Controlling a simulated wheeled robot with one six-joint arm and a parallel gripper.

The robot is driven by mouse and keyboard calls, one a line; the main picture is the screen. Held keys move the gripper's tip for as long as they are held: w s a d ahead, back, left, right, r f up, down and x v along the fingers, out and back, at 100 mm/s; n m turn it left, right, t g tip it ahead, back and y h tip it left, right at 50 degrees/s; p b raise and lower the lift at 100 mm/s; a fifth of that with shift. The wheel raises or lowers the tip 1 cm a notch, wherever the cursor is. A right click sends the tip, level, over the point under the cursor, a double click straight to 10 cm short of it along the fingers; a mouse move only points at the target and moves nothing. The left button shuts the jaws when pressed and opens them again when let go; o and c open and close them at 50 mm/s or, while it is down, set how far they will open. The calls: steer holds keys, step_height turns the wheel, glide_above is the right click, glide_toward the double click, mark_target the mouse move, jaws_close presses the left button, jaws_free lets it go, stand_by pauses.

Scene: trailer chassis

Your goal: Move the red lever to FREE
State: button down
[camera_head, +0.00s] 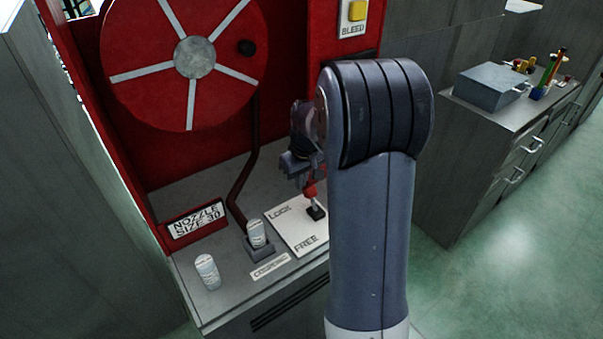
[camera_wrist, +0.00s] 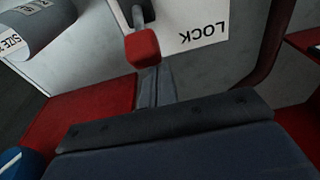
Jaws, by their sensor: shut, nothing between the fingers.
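The red lever (camera_head: 311,189) stands on a dark base at the right of a white plate (camera_head: 293,230). The plate reads LOCK at its back and FREE at its front. The lever stands roughly upright, its red end up; I cannot tell exactly which label it is set to. My gripper (camera_head: 301,170) is shut and empty, just above and behind the red end. In the wrist view, the red end (camera_wrist: 142,47) shows right at the tips of my gripper (camera_wrist: 153,78); I cannot tell if they touch. The LOCK lettering (camera_wrist: 205,33) is beside it. My arm hides the plate's right surroundings.
A small can (camera_head: 257,233) stands in a holder left of the plate, and another can (camera_head: 207,271) stands near the front edge. A red hose reel (camera_head: 150,50) is behind. A dark pipe (camera_head: 244,180) runs down to the counter. A side cabinet (camera_head: 450,150) is at right.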

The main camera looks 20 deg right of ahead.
mark_target(309, 190)
steer(key=shift+s+b, duration=0.15)
steer(key=shift+b, duration=0.4)
